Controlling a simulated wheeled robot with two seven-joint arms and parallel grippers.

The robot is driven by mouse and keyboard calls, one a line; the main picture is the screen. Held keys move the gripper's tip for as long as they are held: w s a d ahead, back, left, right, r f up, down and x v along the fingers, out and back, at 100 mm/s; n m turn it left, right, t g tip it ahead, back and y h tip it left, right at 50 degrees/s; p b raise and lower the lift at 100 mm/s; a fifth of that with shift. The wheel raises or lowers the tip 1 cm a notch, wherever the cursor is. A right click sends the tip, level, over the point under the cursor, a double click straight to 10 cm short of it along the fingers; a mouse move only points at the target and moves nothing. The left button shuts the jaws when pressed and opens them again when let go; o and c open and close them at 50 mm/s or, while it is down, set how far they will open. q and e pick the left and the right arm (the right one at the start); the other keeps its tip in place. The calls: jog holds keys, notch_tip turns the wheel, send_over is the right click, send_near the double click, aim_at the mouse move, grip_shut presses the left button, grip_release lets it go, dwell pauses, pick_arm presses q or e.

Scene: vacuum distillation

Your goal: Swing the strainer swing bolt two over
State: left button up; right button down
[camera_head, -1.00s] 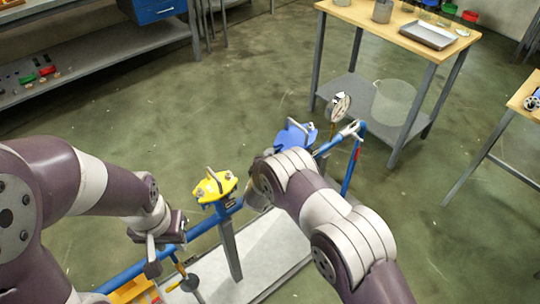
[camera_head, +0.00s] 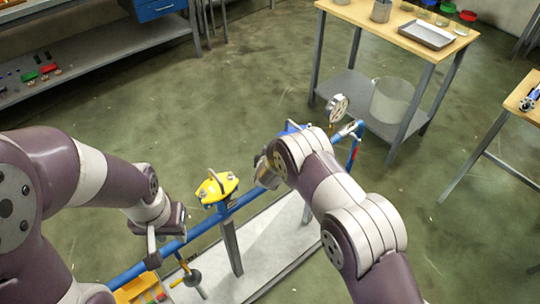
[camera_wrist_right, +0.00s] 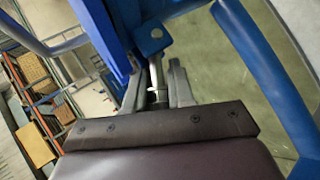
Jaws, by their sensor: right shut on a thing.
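My right gripper shows in the right wrist view (camera_wrist_right: 157,92). Its two fingers are shut on a metal swing bolt (camera_wrist_right: 155,72), which runs up to a blue lug. In the head view my right forearm and wrist hide the bolt and most of the blue strainer (camera_head: 292,127). My left gripper (camera_head: 168,246) is in the head view, over the blue pipe at the lower left. Its fingers are apart, with nothing seen held between them.
A yellow-topped fitting (camera_head: 217,187) stands on the blue pipe (camera_head: 243,200) between my arms. A gauge (camera_head: 337,108) rises beyond the strainer. A pale base plate (camera_head: 262,238) lies below. A wooden-topped table (camera_head: 385,32) stands at the back right. Open floor lies behind the pipe.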

jog(key=c, duration=1.2)
grip_release()
jog(key=shift+r, duration=0.1)
